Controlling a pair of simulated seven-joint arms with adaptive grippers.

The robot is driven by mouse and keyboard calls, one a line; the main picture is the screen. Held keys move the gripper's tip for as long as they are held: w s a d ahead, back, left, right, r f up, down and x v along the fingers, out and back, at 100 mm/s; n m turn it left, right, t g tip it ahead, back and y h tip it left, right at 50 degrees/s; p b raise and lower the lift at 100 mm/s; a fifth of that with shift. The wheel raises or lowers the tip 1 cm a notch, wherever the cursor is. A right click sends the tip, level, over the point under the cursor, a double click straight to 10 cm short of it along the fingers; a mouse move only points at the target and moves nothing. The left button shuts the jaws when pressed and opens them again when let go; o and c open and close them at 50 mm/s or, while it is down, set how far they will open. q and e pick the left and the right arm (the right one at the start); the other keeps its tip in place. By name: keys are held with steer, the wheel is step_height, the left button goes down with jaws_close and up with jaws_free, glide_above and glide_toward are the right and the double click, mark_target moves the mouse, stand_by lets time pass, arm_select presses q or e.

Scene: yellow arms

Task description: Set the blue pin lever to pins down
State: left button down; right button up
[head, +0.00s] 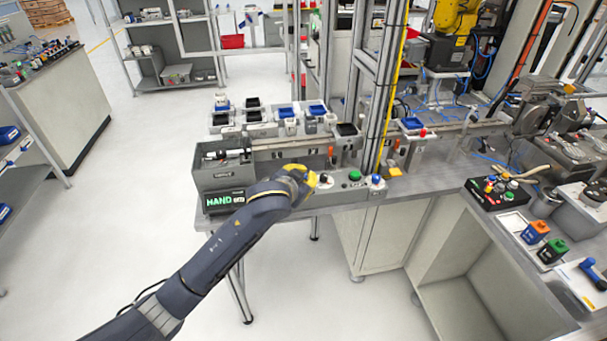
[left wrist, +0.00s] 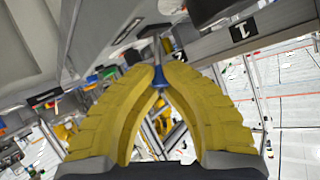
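The blue pin lever (left wrist: 160,77) shows in the left wrist view as a small blue handle on a grey stem, between the tips of my yellow fingers. My left gripper (head: 313,179) is at the front edge of the bench fixture in the head view. Its fingertips (left wrist: 160,72) meet around the blue handle and appear shut on it. In the head view the lever is hidden by the gripper, so its exact angle cannot be told. My right gripper is in neither view.
A grey box with a green "HAND" display (head: 224,201) stands left of my gripper. Right of it are a green button (head: 354,176), a blue knob (head: 377,180) and a yellow block (head: 395,171). An upright metal post (head: 378,90) rises behind. Open floor lies in front.

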arm_select(q)
steer(key=shift+s+d+f, duration=0.1)
steer(key=shift+s+d, duration=0.05)
steer(key=shift+d, duration=0.05)
stand_by(0.3)
steer(key=c, duration=1.3)
jaws_free()
steer(key=shift+c, duration=0.2)
steer(key=shift+a, duration=0.15)
steer(key=v, duration=1.1)
steer(key=shift+s, duration=0.4)
steer(key=shift+a, duration=0.15)
